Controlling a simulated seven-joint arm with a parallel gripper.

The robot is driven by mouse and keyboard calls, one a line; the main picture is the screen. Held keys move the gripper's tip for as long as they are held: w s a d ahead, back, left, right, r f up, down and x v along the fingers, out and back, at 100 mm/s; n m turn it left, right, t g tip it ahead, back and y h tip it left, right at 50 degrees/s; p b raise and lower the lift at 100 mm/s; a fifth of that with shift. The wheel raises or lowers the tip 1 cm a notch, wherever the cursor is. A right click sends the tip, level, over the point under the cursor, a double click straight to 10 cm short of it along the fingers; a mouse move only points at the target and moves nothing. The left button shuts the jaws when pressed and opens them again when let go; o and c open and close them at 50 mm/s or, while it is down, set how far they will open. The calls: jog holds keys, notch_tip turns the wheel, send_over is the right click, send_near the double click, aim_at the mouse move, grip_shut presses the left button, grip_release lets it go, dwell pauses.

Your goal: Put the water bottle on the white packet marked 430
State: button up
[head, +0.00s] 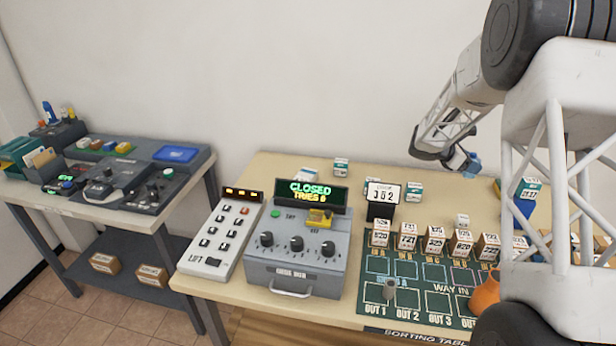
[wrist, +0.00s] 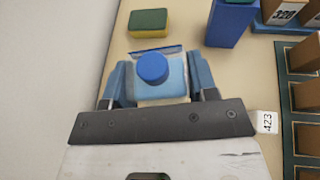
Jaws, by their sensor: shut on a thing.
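The water bottle (wrist: 152,68) has a round blue cap and a pale blue body. In the wrist view it sits between the two blue-grey fingers of my gripper (wrist: 157,85), which is shut on it. In the head view my gripper (head: 466,162) is over the back right of the table, near the wall; the bottle is hard to tell from the fingers there. A white packet in the wrist view reads 423 (wrist: 268,122).
A dark green sorting board (head: 378,308) with several brown numbered boxes (head: 435,240) lies at the front right. A grey console (head: 298,252) and keypad (head: 218,240) stand left of it. A yellow-green sponge (wrist: 148,23) and a blue container (wrist: 231,22) are near my gripper.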

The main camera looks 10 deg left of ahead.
jog(key=w+a+r+n+t+y, duration=0.1)
jog(key=a+n+t, duration=0.1)
jog(key=a, duration=1.2)
jog(key=w+a+r+n+t, duration=0.1)
jog(key=w+a+t, duration=0.1)
jog(key=a, duration=1.2)
jog(key=s+a+r+n+t+y, duration=0.1)
jog(key=s+a+n, duration=0.1)
jog(key=a, duration=1.1)
jog(key=s+a+r+n+t+y, duration=0.1)
jog(key=s+a, duration=0.3)
jog(key=a, duration=0.9)
jog(key=shift+a+n+t+y, duration=0.2)
jog(key=shift+n+t+y, duration=0.2)
jog(key=shift+t, duration=0.2)
send_over(304, 177)
jog(key=shift+w+a+f, duration=0.1)
jog(key=shift+f, duration=3)
jog(key=shift+f, duration=1.9)
jog(key=shift+f, duration=0.15)
